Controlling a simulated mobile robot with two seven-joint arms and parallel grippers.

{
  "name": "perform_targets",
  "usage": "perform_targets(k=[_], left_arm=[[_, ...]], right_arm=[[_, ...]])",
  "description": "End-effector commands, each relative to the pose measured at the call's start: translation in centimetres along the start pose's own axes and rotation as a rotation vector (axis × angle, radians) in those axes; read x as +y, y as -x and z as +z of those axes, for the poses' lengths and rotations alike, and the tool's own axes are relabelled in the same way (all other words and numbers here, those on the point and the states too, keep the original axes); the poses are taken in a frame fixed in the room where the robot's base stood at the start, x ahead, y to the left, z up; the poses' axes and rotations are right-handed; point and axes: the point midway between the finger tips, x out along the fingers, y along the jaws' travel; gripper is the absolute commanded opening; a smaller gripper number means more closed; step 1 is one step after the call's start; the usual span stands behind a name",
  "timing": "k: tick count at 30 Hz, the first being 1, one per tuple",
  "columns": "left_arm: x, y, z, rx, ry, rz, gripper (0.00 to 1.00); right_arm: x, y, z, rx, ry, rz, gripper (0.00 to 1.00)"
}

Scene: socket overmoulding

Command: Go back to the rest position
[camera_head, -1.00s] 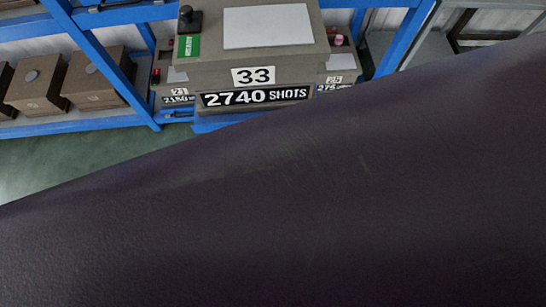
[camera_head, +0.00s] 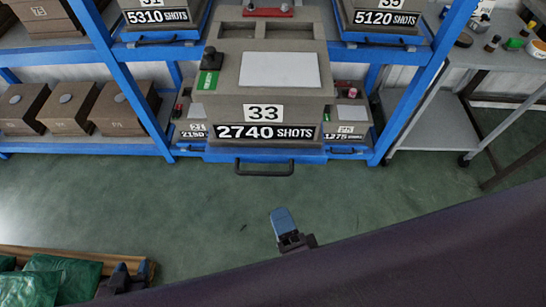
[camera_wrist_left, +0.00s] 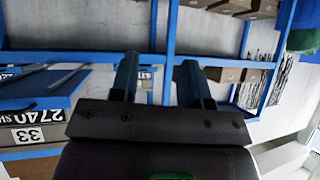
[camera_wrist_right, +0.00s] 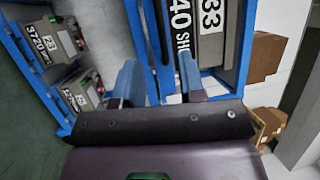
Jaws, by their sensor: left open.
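My right gripper (camera_head: 288,228) shows in the head view as a blue fingertip on a dark mount, over the green floor in front of the shelf. In the right wrist view (camera_wrist_right: 158,80) its two blue fingers stand apart with nothing between them. My left gripper (camera_head: 122,280) seems to be the dark part at the lower left of the head view, beside green bags, mostly hidden. In the left wrist view (camera_wrist_left: 157,82) its two fingers are apart and empty. My dark arm covers the lower right of the head view.
A blue rack (camera_head: 115,55) holds the grey mould 33 (camera_head: 264,90), marked 2740 shots, on a drawer with a handle. Brown boxes (camera_head: 70,113) stand at left, a grey table (camera_head: 490,65) at right. Green bags (camera_head: 60,272) lie at lower left. The floor between is clear.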

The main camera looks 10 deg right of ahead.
Motion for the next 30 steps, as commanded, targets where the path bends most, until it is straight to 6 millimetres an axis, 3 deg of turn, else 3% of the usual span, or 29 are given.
perform_targets(k=[10,14,17,20,23,27,30], left_arm=[[0.1,-0.3,-0.5,0.010,0.002,0.001,0.43],[0.1,-0.2,-0.4,0.009,0.002,0.001,0.43],[0.1,-0.1,-0.2,0.006,0.003,0.000,0.43],[0.0,0.0,0.0,0.002,0.003,-0.001,0.43],[0.0,0.2,0.2,-0.001,0.004,-0.002,0.43],[-0.1,0.4,0.4,-0.007,0.004,-0.003,0.43],[-0.1,0.4,0.3,-0.006,0.005,-0.004,0.43]], right_arm=[[0.4,0.0,0.7,-0.046,0.069,0.022,0.37],[1.1,0.0,2.5,-0.193,0.262,0.053,0.37],[2.3,-0.4,2.4,-0.311,0.491,0.081,0.37],[4.0,-0.6,0.7,-0.410,0.735,0.135,0.37],[6.1,-0.3,-2.4,-0.497,0.983,0.223,0.37],[8.8,1.1,-9.3,-0.591,1.303,0.416,0.37],[9.5,2.4,-13.9,-0.609,1.430,0.542,0.37]])
